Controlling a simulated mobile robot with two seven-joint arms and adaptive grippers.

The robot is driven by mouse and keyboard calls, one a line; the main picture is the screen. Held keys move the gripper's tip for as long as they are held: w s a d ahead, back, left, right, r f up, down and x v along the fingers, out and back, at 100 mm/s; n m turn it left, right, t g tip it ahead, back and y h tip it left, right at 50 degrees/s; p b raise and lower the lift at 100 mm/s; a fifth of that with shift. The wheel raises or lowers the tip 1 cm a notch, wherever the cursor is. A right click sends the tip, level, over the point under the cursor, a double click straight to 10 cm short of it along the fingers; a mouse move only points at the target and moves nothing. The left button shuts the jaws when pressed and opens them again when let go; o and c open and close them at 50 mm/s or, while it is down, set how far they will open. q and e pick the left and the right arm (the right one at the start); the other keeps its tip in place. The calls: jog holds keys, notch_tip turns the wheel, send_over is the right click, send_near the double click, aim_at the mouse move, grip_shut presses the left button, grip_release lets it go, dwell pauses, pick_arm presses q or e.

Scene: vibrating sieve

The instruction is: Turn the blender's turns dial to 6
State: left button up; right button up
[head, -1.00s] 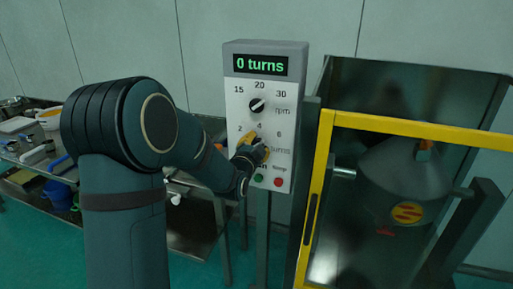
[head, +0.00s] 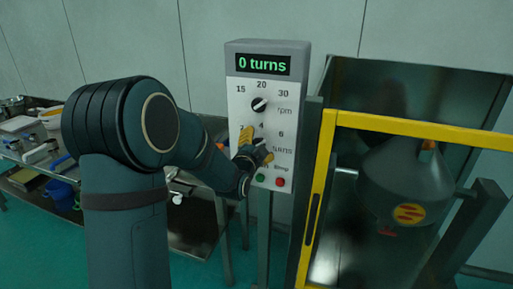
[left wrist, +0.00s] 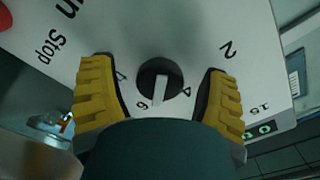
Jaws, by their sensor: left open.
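The turns dial is a round black knob with a pale pointer bar; in the left wrist view the knob (left wrist: 160,80) sits between my fingers. Its pointer lies between the marks 4 and 6. In the head view my left gripper (head: 257,148) is at the turns dial on the blender's control panel (head: 240,110) and mostly hides it. In the left wrist view the yellow fingers of my left gripper (left wrist: 160,95) are open, one on each side of the knob, with gaps to it. The display (head: 263,65) reads "0 turns". My right gripper is not in view.
The rpm dial (head: 260,104) is above. A green button (head: 260,178) and a red button (head: 280,182) are close below the gripper. A yellow-framed guard (head: 325,170) with a grey vessel (head: 400,185) stands right. A cluttered bench (head: 195,235) is at left.

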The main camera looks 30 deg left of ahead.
pick_arm(q)
jog(key=v, duration=1.2)
jog(key=shift+f, duration=0.1)
jog(key=d+f+n+g+h, duration=0.1)
jog(key=d+f+g+h, duration=0.2)
jog(key=f, duration=0.5)
jog(key=s+d+f+n+g, duration=0.1)
jog(key=d+f+n+g, duration=0.1)
jog(key=d+f, duration=0.4)
jog(key=d+f+n+g+h, duration=0.1)
jog(key=d+f+g+h, duration=0.2)
jog(key=f, duration=0.6)
jog(key=s+d+f+n+g+h, duration=0.2)
jog(key=s+d+f+n+g, duration=0.3)
jog(key=s+d+f, duration=0.8)
jog(key=s+f+g, duration=0.1)
jog(key=g, duration=0.2)
jog(key=shift+s, duration=0.25)
jog(key=shift+f, duration=0.1)
